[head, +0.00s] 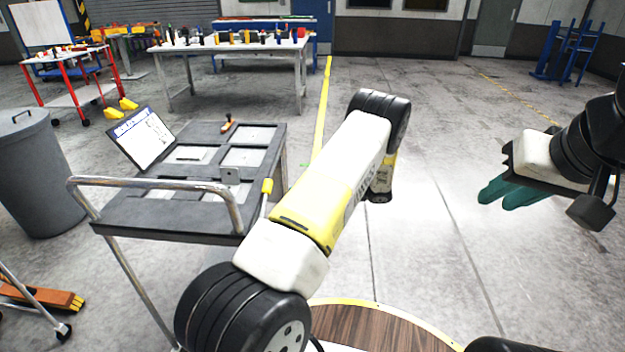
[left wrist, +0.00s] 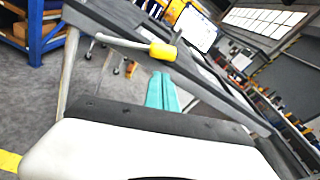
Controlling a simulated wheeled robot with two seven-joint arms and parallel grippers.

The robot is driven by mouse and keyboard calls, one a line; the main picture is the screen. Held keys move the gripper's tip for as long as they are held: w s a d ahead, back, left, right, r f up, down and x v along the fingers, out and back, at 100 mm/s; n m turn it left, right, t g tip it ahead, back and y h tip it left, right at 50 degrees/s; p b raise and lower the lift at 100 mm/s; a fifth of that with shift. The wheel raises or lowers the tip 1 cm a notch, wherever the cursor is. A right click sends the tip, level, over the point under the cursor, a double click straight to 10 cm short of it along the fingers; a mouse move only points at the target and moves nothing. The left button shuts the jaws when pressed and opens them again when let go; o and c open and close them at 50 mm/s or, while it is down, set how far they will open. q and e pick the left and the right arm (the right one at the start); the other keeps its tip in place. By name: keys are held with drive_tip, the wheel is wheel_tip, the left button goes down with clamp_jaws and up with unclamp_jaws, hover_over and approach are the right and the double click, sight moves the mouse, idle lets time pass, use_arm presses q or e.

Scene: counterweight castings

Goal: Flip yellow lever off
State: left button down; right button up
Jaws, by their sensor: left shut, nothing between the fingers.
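The yellow lever (head: 267,187) has a yellow handle on a pale rod and stands at the right edge of the dark cart (head: 200,222). In the left wrist view the yellow handle (left wrist: 163,50) lies just beyond my left gripper (left wrist: 160,78), whose teal fingers are shut and empty. A gap between fingers and handle cannot be judged. In the head view my own left arm hides nearly all of that gripper. My right gripper (head: 495,202) hangs at the right, far from the cart, with no object seen in it; its finger spacing is unclear.
A chrome handrail (head: 150,181) rises at the cart's near side. A tilted sign board (head: 142,137) and a small orange-handled item (head: 227,123) are on the cart top. A grey bin (head: 35,175) stands left. The floor between cart and right gripper is open.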

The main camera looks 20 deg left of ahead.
use_arm(q)
drive_tip(key=x, duration=0.7)
drive_tip(key=shift+a, duration=0.3)
drive_tip(key=shift+r, duration=0.1)
drive_tip(key=s+d+r+n+t+y, duration=0.1)
drive_tip(key=s+d+r+n, duration=0.1)
drive_tip(key=s+r+n, duration=0.8)
drive_tip(key=shift+s+d+r+n+y, duration=0.3)
drive_tip(key=shift+n+y, duration=0.1)
drive_tip(key=shift+n, duration=0.6)
idle(0.3)
